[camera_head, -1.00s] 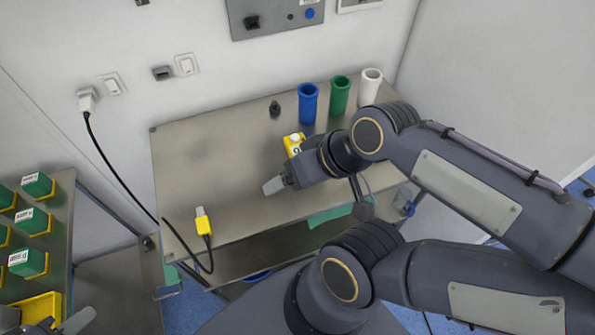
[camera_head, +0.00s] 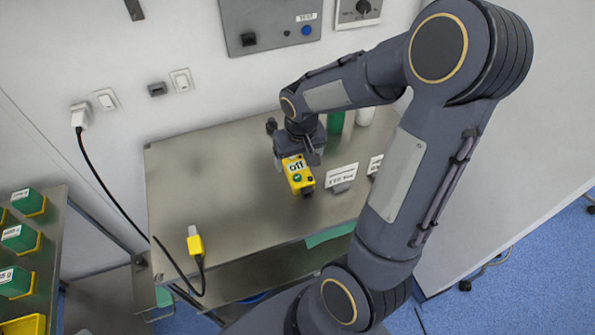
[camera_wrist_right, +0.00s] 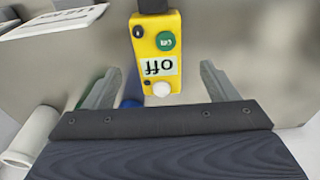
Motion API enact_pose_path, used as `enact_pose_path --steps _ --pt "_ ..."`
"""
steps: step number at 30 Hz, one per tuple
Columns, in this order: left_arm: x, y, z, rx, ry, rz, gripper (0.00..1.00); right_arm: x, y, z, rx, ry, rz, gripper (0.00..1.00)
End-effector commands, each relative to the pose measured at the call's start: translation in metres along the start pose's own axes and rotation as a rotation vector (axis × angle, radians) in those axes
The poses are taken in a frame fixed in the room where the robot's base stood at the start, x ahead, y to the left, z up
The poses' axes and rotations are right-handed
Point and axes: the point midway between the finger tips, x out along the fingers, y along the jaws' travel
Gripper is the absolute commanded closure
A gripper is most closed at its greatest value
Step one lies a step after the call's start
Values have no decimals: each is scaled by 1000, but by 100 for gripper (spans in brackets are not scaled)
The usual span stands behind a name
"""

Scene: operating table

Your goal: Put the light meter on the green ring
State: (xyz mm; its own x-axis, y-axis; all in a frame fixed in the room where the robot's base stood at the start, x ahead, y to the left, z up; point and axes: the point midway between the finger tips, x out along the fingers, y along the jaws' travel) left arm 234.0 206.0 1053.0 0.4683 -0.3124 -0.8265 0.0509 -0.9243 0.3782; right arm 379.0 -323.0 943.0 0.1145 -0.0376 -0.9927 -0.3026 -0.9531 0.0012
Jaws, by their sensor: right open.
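The light meter, a yellow box with an "off" display (camera_head: 299,176), is on the metal table. My right gripper (camera_head: 297,152) is right behind it, pointing down. In the right wrist view the meter (camera_wrist_right: 156,92) shows a green round mark and a white dome. The right gripper's fingers (camera_wrist_right: 160,68) are open, one on each side of it and apart from it. No separate green ring can be made out; a green open-topped tube (camera_head: 336,122) stands at the back, partly hidden by my arm. Only a sliver of my left gripper (camera_head: 84,332) shows at the bottom edge.
A white tube (camera_head: 365,117) stands beside the green one. White label cards (camera_head: 341,175) stand right of the meter. A yellow plug on a black cable (camera_head: 195,245) lies at the table's front left. Green-and-yellow boxes (camera_head: 20,238) sit on the left rack. The table's left middle is clear.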

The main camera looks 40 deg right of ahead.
Motion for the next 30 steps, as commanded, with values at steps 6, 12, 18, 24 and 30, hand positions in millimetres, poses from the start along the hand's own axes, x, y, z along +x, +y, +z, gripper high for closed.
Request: enact_pose_path --steps 6,12,18,24,30 --pt "-5 2 -2 0 0 0 64 32 3 4 0 -7 1 20" --pt "-5 2 -2 0 0 0 64 49 2 2 0 -1 0 20" --pt "-5 2 -2 0 0 0 64 49 2 2 0 0 -1 20" --pt "-5 2 -2 0 0 0 64 49 2 2 0 0 -1 45" --pt "-5 2 -2 0 0 0 64 49 2 2 0 0 -1 71"
